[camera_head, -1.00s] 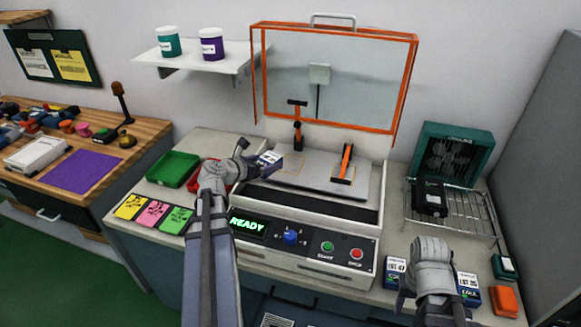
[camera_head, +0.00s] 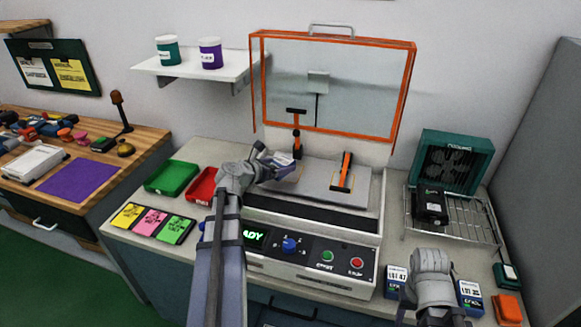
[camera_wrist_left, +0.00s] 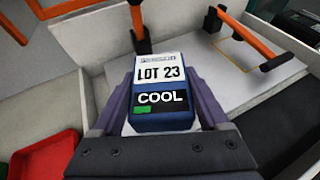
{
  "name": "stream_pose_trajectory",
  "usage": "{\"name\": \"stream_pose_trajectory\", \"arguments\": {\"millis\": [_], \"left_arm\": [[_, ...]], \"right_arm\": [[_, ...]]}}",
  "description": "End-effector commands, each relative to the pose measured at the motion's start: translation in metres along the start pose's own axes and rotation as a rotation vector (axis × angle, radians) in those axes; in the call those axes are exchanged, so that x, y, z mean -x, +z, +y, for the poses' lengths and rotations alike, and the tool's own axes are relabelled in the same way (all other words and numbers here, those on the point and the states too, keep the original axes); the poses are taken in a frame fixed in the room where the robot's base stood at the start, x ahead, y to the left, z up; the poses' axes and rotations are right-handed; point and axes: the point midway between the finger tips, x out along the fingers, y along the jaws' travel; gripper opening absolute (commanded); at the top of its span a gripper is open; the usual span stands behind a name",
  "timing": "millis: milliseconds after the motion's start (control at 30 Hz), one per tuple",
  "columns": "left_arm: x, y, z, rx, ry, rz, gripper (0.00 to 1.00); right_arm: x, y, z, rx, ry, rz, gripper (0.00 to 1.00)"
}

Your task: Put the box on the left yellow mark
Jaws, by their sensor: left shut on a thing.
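A blue box (camera_wrist_left: 160,85) labelled "LOT 23" and "COOL" is between the fingers of my left gripper (camera_wrist_left: 163,112). In the head view the box (camera_head: 284,158) and left gripper (camera_head: 274,166) are over the left part of the grey plate (camera_head: 316,192) of the open machine. I cannot tell whether the box touches the plate. The left yellow mark is hidden behind the box and gripper. The right yellow mark (camera_wrist_left: 234,53) shows as a thin outline in the wrist view. My right gripper (camera_head: 432,262) is at the bottom right; its fingertips are not clear.
An orange clamp (camera_head: 297,136) stands behind the held box, and another (camera_head: 345,170) is over the plate's right part. The orange-framed lid (camera_head: 332,85) is raised. Boxes (camera_head: 396,281) (camera_head: 470,294) flank my right gripper. Red (camera_head: 202,186) and green (camera_head: 172,177) trays lie left.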

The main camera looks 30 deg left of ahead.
Motion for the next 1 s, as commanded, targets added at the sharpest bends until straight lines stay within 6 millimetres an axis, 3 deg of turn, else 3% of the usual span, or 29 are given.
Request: {"name": "stream_pose_trajectory", "arguments": {"millis": [33, 200, 500, 633, 833, 1000], "left_arm": [[-0.013, 0.005, 0.002, -0.001, -0.001, 0.0, 0.11], [-0.033, 0.014, 0.001, 0.0, 0.0, -0.001, 0.11], [-0.039, 0.016, 0.0, 0.0, 0.001, 0.0, 0.11], [-0.051, 0.021, 0.001, -0.001, 0.0, 0.0, 0.11], [-0.061, -0.01, 0.0, 0.0, 0.001, 0.0, 0.11], [-0.062, -0.014, 0.0, 0.0, 0.001, 0.0, 0.11]], "right_arm": [[0.0, 0.0, 0.0, 0.0, 0.0, 0.0, 0.5], [0.0, 0.0, 0.0, 0.0, 0.0, 0.0, 0.5], [0.0, 0.0, 0.0, 0.0, 0.0, 0.0, 0.5], [0.0, 0.0, 0.0, 0.0, 0.0, 0.0, 0.5], [-0.033, -0.002, -0.003, 0.0, 0.0, 0.0, 0.5], [-0.036, -0.002, -0.004, 0.0, 0.0, 0.0, 0.5]]}}
